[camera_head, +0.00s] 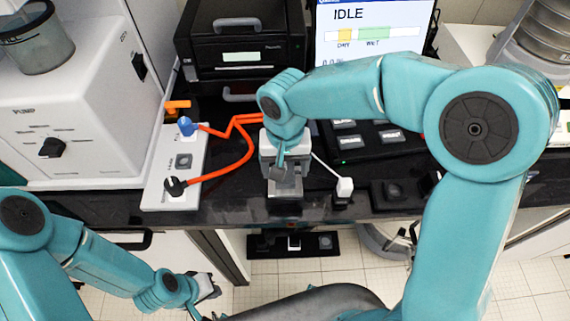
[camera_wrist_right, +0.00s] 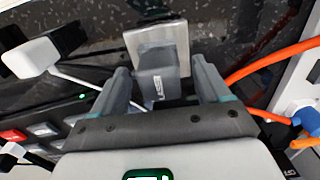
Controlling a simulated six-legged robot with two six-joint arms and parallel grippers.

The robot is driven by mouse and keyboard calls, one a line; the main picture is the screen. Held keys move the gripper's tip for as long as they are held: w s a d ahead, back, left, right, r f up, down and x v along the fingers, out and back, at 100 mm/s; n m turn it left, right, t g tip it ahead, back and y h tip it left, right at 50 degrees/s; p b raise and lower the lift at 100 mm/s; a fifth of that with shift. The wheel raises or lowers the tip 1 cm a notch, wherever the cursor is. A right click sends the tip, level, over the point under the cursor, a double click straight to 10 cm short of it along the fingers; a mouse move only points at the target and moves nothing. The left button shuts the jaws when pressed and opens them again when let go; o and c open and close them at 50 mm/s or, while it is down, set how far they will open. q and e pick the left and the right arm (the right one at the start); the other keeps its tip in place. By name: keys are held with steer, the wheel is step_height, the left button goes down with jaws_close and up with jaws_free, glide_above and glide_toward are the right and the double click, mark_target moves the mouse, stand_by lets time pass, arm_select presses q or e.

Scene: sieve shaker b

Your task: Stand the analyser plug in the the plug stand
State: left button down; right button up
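My right gripper (camera_head: 285,166) is low over the counter, also in the right wrist view (camera_wrist_right: 160,85). Its fingers are spread on either side of a small grey block (camera_wrist_right: 162,75) with a pale label. The block stands by a bare metal plate (camera_head: 286,188); I cannot tell whether it is the plug or part of the stand. A white plug-like block (camera_head: 345,187) with a white cable is to the right, by a dark piece at the counter's front edge; it also shows in the wrist view (camera_wrist_right: 30,57). My left gripper (camera_head: 207,288) is low at left, fingers unclear.
A white panel (camera_head: 158,165) holds a blue knob, a black plug and orange cables, which run close to my right gripper. A white pump (camera_head: 75,115) is at left. A dark keypad (camera_head: 365,138) and a screen reading IDLE (camera_head: 370,30) are behind.

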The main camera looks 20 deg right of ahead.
mark_target(285, 165)
step_height(285, 165, up, 16)
steer(key=shift+r+p, duration=0.15)
steer(key=shift+p, duration=0.15)
stand_by(0.3)
stand_by(0.5)
